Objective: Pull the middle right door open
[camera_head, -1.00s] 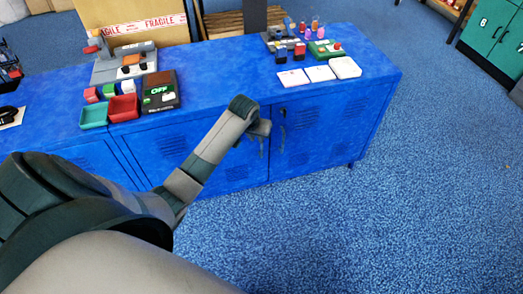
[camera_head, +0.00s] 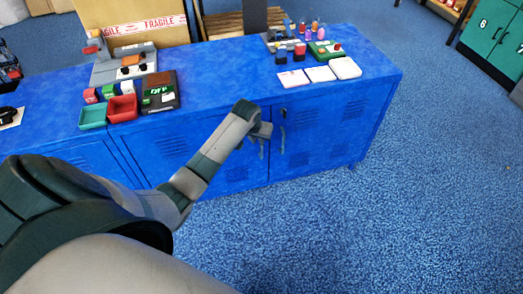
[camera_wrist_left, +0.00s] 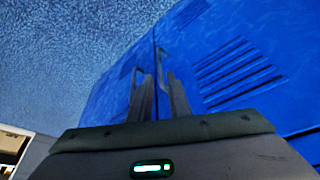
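The middle right door (camera_head: 190,150) of the blue cabinet is shut, flush with the front. It also shows with its louvres in the left wrist view (camera_wrist_left: 225,70). Its upright handle (camera_wrist_left: 161,66) stands near the seam with the right door (camera_head: 325,130). My left gripper (camera_head: 262,142) is at this handle. In the left wrist view its two fingers (camera_wrist_left: 161,88) are apart, one on each side of the handle. Whether they touch it I cannot tell. The right door's handle (camera_head: 283,130) is just to the right. My right gripper is not in view.
The cabinet top (camera_head: 225,75) carries a red bin (camera_head: 123,108), a teal bin (camera_head: 93,117), a dark sign box (camera_head: 160,92) and white pads (camera_head: 320,73). Blue carpet (camera_head: 400,220) in front and to the right is free. Green numbered lockers (camera_head: 495,38) stand at the far right.

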